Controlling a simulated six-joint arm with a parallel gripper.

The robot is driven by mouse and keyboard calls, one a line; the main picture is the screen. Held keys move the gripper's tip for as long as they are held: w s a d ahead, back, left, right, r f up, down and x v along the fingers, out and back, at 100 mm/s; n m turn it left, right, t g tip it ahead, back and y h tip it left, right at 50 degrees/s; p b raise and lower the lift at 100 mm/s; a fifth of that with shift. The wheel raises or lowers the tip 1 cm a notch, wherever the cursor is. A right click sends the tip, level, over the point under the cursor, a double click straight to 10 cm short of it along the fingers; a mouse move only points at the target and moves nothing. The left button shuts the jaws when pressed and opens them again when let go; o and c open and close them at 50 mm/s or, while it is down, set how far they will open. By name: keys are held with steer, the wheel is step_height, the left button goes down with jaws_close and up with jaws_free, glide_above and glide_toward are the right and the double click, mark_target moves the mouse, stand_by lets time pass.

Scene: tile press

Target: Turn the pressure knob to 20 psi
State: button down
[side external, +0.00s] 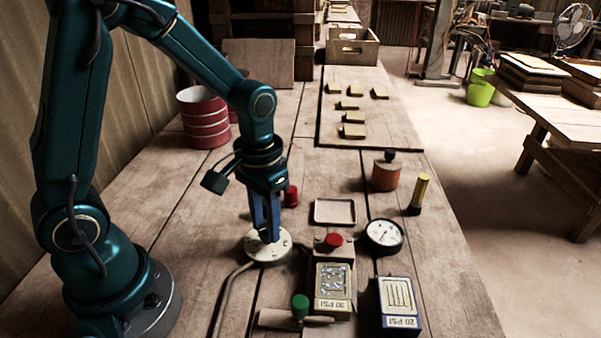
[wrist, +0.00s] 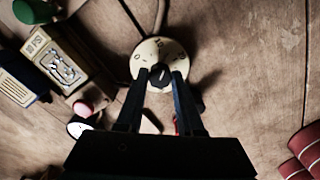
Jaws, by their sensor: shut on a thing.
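The pressure knob is a black knob (wrist: 160,74) at the centre of a round cream dial (wrist: 146,52) with printed numbers; the dial also shows in the side view (side external: 268,255). My gripper (side external: 265,237) points straight down over the dial. In the wrist view its two fingertips (wrist: 160,80) are shut on the black knob, one on each side. A small pale mark shows on the knob, but its exact reading is too small to tell. A white-faced pressure gauge (side external: 384,233) lies to the right; its reading is unclear.
A block marked 30 PSI (side external: 332,305) and one marked 20 PSI (side external: 399,321) stand in front right. A red button (side external: 334,241), a green-topped stamp (side external: 300,305) and a shallow tray (side external: 334,211) are near. Red tins (side external: 205,118) stand behind left. A pipe (side external: 229,290) runs from the dial.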

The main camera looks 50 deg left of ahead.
mark_target(266, 228)
steer(key=m, duration=0.3)
steer(key=shift+m, duration=2.2)
steer(key=c, duration=0.5)
jaws_free()
steer(key=shift+c, duration=0.2)
steer(key=shift+r, duration=2.65)
